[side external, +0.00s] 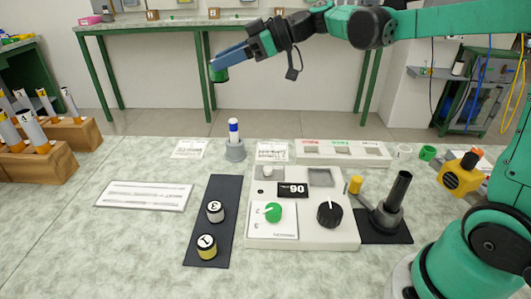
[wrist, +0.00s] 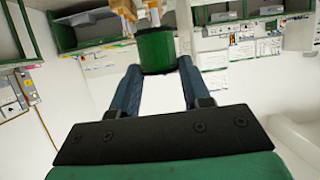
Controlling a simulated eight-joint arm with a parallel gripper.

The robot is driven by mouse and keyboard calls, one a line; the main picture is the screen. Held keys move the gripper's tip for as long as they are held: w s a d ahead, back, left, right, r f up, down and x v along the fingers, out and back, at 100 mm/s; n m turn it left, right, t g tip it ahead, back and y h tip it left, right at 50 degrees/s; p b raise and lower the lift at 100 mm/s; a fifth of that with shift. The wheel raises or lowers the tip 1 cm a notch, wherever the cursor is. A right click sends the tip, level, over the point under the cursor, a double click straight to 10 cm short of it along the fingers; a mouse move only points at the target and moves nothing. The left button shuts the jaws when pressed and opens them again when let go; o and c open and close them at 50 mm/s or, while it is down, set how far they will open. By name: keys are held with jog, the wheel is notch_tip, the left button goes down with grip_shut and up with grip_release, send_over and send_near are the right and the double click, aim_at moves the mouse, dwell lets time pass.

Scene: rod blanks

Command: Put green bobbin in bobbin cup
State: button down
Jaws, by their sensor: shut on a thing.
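My gripper (side external: 222,66) is raised high above the table's back part, its blue fingers shut on the green bobbin (side external: 218,74). In the wrist view the bobbin (wrist: 156,52) sits between the fingertips (wrist: 157,70). Below and a little right, a grey round holder (side external: 235,152) stands on the table with a white and blue rod (side external: 233,131) upright in it. At the right stand a small white cup-like piece (side external: 403,152) and a small green one (side external: 428,153). I cannot tell which of these, if any, is the bobbin cup.
A dark mat (side external: 215,183) holds two numbered cylinders. Wooden racks (side external: 75,134) with rods stand left. A black post (side external: 398,190) and yellow tool (side external: 459,178) stand right.

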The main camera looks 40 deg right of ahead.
aim_at(220, 81)
jog(key=s+d+r+m+t+h, duration=0.1)
jog(key=s+d+m+t+h, duration=0.2)
jog(key=s+m+t+h, duration=0.15)
jog(key=s+f+m+h, duration=0.4)
jog(key=f+m+h, duration=0.1)
jog(key=f, duration=0.4)
jog(key=shift+s+d+h, duration=0.15)
jog(key=shift+d+h, duration=0.2)
jog(key=shift+d, duration=0.1)
jog(key=w+a+r+n+g+y, duration=0.1)
jog(key=w+n+g+y, duration=0.2)
jog(key=n+y, duration=0.1)
jog(key=w+a+r+n+g+y, duration=0.1)
jog(key=w+a+n+g+y, duration=0.1)
jog(key=w+n+g+y, duration=0.1)
jog(key=w+a+r+n+g+y, duration=0.1)
jog(key=w+n+g+y, duration=0.3)
jog(key=n, duration=0.5)
jog(key=shift+a+g+y, duration=0.75)
jog(key=shift+y, duration=0.45)
jog(key=shift+s+d+r+n+g, duration=0.15)
jog(key=shift+r+n+g, duration=0.3)
jog(key=shift+n+g, duration=0.35)
